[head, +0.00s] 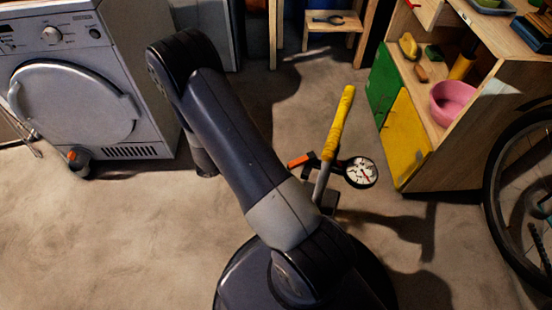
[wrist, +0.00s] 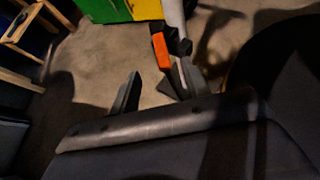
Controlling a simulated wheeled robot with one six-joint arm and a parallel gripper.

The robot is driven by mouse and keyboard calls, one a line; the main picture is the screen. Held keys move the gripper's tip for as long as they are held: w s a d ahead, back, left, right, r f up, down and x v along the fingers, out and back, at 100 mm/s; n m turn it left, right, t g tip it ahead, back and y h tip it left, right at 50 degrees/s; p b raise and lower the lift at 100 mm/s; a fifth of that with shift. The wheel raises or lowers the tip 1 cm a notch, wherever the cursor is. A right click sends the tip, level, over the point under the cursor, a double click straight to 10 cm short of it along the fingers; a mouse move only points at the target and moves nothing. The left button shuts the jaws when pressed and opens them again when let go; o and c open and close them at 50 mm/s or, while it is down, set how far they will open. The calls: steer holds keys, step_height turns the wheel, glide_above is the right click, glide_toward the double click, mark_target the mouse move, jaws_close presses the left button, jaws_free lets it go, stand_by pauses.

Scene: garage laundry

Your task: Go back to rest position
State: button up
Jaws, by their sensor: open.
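My gripper (wrist: 158,78) shows in the wrist view with its two fingers apart and nothing visible between them. In the head view my arm rises from the base, bends at upper left and folds back down; the gripper fingers are not visible there. A floor pump with a yellow handle (head: 340,112) and a round white gauge (head: 360,172) stands close to the right of my arm. Its orange part (head: 300,160) also shows in the wrist view (wrist: 161,51), beyond the fingers. The pump's lower part is partly hidden by my arm.
A white washer or dryer (head: 75,100) stands at left, with a small orange-topped object (head: 74,157) by its foot. A wooden shelf unit with a yellow door (head: 405,135) and pink bowl (head: 452,102) stands at right. A bicycle wheel (head: 497,190) is at far right. Floor at lower left is clear.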

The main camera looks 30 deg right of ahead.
mark_target(302, 159)
steer(key=shift+d, duration=0.1)
steer(key=b+x, duration=0.2)
steer(key=x, duration=0.8)
steer(key=shift+s+d+r, duration=0.1)
steer(key=shift+d, duration=0.25)
steer(key=shift+r, duration=0.1)
